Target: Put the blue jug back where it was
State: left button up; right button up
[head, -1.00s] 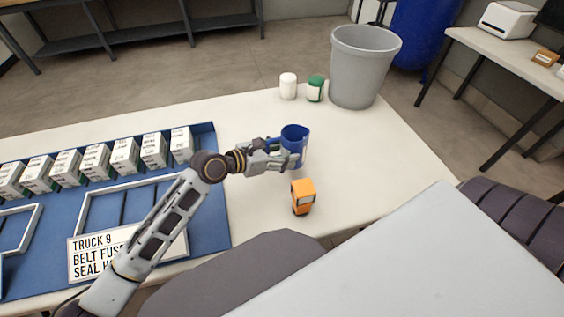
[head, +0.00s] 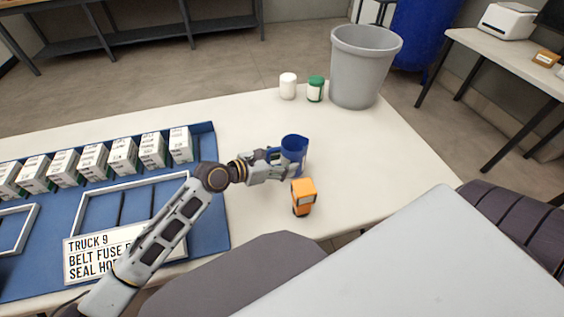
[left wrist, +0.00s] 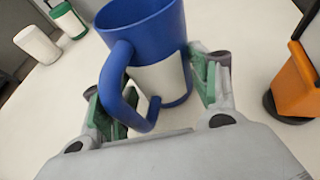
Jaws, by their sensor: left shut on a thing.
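The blue jug (head: 294,150) stands upright on the white table, or just above it; I cannot tell which. It has a white band and a blue handle, which show in the left wrist view (left wrist: 150,40). My left gripper (head: 280,163) reaches it from the left in the head view. Its two fingers (left wrist: 157,85) are on either side of the jug with the handle between them, and it is shut on the jug. My right gripper is not in view.
An orange device (head: 303,197) stands close in front of the jug. A white jar (head: 287,86), a green jar (head: 315,89) and a grey bin (head: 364,66) are at the back. A blue tray (head: 213,215) with several white boxes is at left. The table's right side is clear.

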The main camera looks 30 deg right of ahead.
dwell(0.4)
pick_arm(q)
jog(key=o, duration=1.2)
jog(key=shift+f, duration=0.1)
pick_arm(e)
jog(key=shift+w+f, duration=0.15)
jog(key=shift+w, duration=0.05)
